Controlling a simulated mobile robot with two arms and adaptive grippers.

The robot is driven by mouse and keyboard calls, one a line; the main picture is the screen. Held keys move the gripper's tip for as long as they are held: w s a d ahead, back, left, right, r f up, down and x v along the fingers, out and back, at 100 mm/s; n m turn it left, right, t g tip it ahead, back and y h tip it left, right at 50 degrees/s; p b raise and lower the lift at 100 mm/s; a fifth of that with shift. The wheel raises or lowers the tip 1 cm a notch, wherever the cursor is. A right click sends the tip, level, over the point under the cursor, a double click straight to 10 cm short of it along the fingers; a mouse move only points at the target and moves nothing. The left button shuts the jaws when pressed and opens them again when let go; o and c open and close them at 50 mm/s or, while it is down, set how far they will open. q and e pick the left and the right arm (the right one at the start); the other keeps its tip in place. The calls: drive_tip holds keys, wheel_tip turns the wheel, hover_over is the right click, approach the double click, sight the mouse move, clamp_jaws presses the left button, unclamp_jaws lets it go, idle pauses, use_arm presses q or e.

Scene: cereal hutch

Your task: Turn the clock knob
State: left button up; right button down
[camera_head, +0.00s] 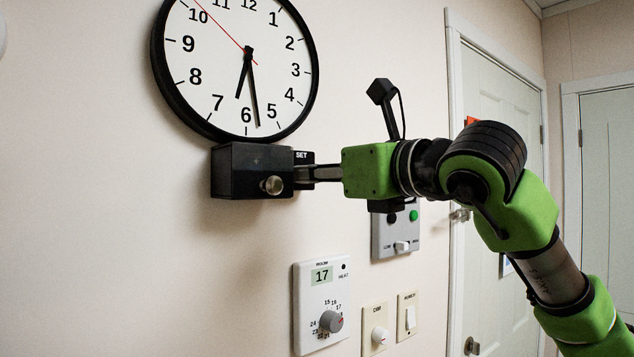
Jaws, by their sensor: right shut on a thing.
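The round wall clock (205,45) has a black rim, a white face and a red second hand; its top is cut off. A black box (235,172) is mounted just below it, with a silver round knob (272,185) low on its front. A small SET label (302,156) shows at its right side. My right gripper (303,175) reaches in from the right, level, with its fingers shut at the box's right side under the label. The grip itself is partly hidden by the box. My left gripper is not in view.
Below are a room thermostat (305,305) with a dial, a grey switch panel (384,240) partly behind my arm, a dimmer (376,338) and a light switch (410,318). A door (500,80) is at right. The wall left of the clock is clear.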

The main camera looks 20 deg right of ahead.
drive_tip(key=shift+n, duration=0.8)
drive_tip(key=shift+r, duration=0.1)
drive_tip(key=c, duration=1.8)
unclamp_jaws()
drive_tip(key=shift+c, duration=0.2)
drive_tip(key=v, duration=1.2)
